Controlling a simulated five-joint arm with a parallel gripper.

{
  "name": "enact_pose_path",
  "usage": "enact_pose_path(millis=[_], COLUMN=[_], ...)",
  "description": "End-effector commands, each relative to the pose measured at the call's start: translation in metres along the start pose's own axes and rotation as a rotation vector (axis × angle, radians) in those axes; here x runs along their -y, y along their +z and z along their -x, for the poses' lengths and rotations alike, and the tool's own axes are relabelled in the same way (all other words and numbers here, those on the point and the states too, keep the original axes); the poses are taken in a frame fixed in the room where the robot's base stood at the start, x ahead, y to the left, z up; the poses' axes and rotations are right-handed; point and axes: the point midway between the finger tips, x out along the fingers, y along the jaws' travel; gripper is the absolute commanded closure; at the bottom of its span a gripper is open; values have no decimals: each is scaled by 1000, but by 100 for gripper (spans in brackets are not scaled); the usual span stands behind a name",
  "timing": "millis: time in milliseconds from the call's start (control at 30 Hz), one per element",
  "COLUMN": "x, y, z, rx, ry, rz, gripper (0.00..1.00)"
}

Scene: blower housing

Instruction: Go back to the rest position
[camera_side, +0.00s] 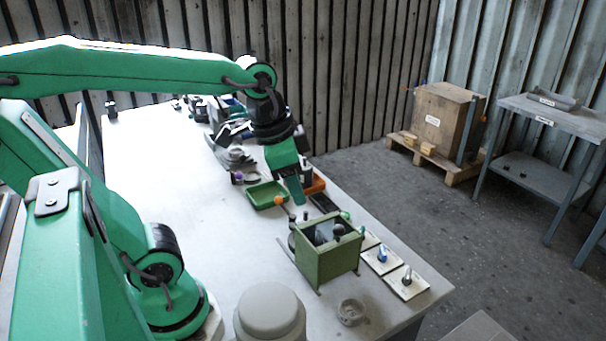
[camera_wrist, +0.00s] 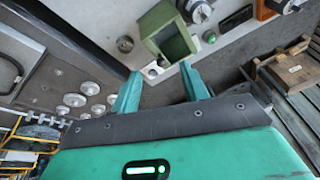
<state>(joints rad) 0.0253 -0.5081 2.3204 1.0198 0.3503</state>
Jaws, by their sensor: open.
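My gripper (camera_side: 294,190) hangs over the white table in the side view, above and behind the green blower housing (camera_side: 328,262). In the wrist view the two green fingers of my gripper (camera_wrist: 160,72) stand apart with nothing between them. The open-topped green box in the wrist view (camera_wrist: 172,44) lies just beyond the fingertips, apart from them as far as I can tell. In the side view the housing stands upright on the table, with dark and grey parts showing inside its open top.
White plates with small knobs (camera_side: 407,283) lie along the right table edge. A grey ring (camera_side: 351,312) sits in front. A wooden crate (camera_side: 440,118) and grey bench (camera_side: 545,120) stand apart.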

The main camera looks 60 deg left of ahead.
Motion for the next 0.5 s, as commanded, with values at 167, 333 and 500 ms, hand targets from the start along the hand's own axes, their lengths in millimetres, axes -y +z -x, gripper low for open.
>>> enact_pose_path(millis=[167, 333, 500], x=[-4, -6, -7], y=[20, 31, 35], z=[4, 4, 3], rx=[-94, -155, -179], ry=[-30, -40, -42], rz=[194, 320, 371], gripper=[55, 55, 55])
